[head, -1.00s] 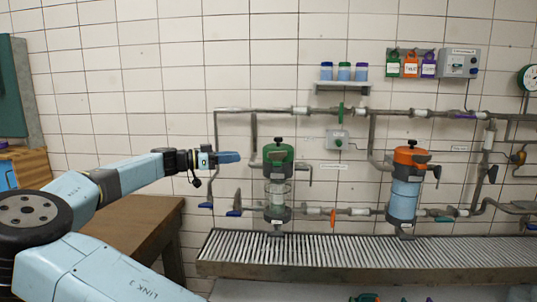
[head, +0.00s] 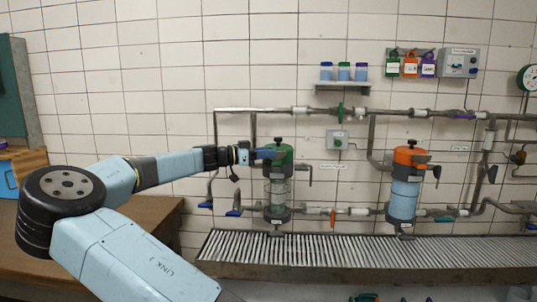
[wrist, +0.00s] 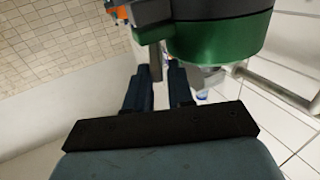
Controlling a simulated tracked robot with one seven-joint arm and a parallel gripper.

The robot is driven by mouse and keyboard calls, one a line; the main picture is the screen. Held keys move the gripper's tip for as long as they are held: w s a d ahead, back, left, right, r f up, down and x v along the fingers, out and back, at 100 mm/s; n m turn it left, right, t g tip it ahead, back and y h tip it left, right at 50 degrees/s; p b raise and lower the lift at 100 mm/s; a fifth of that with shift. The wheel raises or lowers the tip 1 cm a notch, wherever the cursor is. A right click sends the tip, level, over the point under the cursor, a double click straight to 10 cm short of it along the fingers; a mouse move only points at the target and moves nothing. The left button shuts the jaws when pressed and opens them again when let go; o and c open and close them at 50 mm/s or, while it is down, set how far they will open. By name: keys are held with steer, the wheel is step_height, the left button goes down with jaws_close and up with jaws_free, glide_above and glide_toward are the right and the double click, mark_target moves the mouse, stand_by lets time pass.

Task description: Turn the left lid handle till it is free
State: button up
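The left housing has a green lid (head: 279,153) with a black top, above a clear body (head: 278,193). In the head view my gripper (head: 272,153) is at the left side of this lid and overlaps it. In the wrist view the green lid (wrist: 222,42) fills the upper right. A grey handle bar (wrist: 155,60) hangs beside it, its lower end at the gap between my fingertips. The two blue fingers of my gripper (wrist: 159,76) are parted, with a narrow gap between them. I cannot tell whether they touch the bar.
A housing with an orange lid (head: 411,155) and blue body stands to the right. Pipes (head: 330,111) run above and below both housings. A slatted grey drain tray (head: 330,247) lies below. A brown table (head: 150,218) is at the left, under my arm.

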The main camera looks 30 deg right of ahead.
steer(key=shift+s+d, duration=0.1)
steer(key=shift+d, duration=0.3)
jaws_close()
